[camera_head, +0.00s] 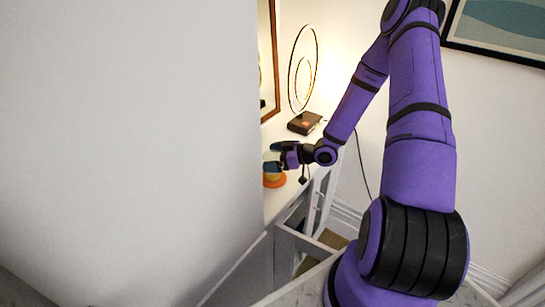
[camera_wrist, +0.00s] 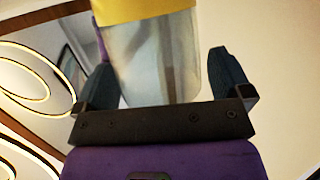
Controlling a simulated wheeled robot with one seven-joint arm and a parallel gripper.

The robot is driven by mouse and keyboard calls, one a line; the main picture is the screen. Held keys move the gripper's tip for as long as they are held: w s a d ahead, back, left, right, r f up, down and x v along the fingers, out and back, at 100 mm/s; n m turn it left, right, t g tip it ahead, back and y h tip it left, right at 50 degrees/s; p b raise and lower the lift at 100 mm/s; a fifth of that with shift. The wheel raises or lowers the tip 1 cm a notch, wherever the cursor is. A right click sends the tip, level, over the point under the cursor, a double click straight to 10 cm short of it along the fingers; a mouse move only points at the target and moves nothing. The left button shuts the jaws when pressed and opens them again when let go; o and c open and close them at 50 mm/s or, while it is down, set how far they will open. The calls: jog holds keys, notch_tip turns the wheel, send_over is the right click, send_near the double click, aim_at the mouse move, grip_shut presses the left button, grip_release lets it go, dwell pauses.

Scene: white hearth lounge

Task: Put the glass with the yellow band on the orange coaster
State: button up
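The glass with the yellow band (camera_wrist: 150,55) fills the upper middle of the wrist view, between the two fingers of my gripper (camera_wrist: 168,80). A gap shows between the glass and the right finger; the left finger lies close to the glass. The fingers look open around it. In the head view my gripper (camera_head: 273,156) is over the white counter, directly above the orange coaster (camera_head: 276,181). The glass (camera_head: 271,169) shows small and partly hidden there, upright at the coaster. I cannot tell exactly how its base meets the coaster.
A ring lamp on a dark base (camera_head: 305,122) stands farther back on the white counter (camera_head: 275,205). A framed mirror (camera_head: 268,60) hangs behind it. A pale wall (camera_head: 130,150) blocks the left. Open drawers (camera_head: 305,240) lie below the counter.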

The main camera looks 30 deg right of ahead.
jog(key=shift+r, duration=0.2)
jog(key=v, duration=1.2)
jog(key=w+d+r+m+g+h, duration=0.1)
jog(key=w+r+h, duration=0.2)
jog(key=r+h, duration=0.15)
jog(key=w+d+r+h, duration=0.1)
jog(key=w+r+h, duration=0.1)
jog(key=r+h, duration=0.3)
jog(key=s+a+r+m+g+h, duration=0.1)
jog(key=s+a+r+m+h, duration=0.1)
jog(key=r, duration=0.5)
jog(key=s+a+r+m+h, duration=0.1)
jog(key=s+r+h, duration=0.1)
jog(key=r, duration=0.5)
jog(key=s+a+r+m+g+y, duration=0.1)
jog(key=s+a+r, duration=0.2)
jog(key=s+a, duration=0.2)
jog(key=s+a+r+m+g+y, duration=0.1)
jog(key=s+a+r, duration=0.3)
jog(key=s, duration=0.6)
jog(key=s+a+r+m+g+y, duration=0.1)
jog(key=s+a+r+m, duration=0.2)
jog(key=s+a, duration=0.3)
jog(key=shift+s+r, duration=0.6)
jog(key=shift+s, duration=0.2)
